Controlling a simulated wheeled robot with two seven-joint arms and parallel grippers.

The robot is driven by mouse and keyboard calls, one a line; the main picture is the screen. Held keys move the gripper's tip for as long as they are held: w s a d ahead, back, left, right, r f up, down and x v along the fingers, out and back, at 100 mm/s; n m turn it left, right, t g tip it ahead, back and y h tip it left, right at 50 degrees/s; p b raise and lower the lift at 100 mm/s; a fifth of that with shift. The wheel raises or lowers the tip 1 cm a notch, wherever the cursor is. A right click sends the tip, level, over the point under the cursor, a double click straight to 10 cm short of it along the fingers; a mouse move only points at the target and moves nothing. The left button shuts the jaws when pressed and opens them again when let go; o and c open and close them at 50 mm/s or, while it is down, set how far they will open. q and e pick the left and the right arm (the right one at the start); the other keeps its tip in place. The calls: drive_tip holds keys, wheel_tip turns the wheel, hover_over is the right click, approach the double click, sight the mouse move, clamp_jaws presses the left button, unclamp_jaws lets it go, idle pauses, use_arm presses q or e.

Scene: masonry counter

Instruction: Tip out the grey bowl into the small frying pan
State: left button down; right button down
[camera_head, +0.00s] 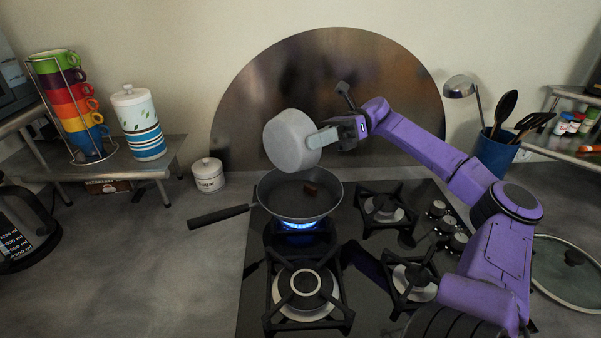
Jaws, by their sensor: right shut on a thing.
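The grey bowl (289,141) is held tilted above the small frying pan (290,205), its underside and side turned toward me, so its inside is hidden. My right gripper (325,138) is shut on the bowl at its right side. The dark pan sits on the back left burner with a blue flame under it, its handle pointing left. A small brown piece (310,188) shows in or just above the pan. My left gripper is not in view.
A gas hob (348,258) has several other burners, all bare. A mug rack (72,110), a canister (139,122) and a small white jar (208,174) stand left. A utensil pot (494,152) and a glass lid (565,272) are right.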

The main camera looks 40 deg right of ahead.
drive_tip(key=shift+d+f+y+b, duration=0.1)
drive_tip(key=shift+d+y+b, duration=0.95)
drive_tip(key=shift+b, duration=0.9)
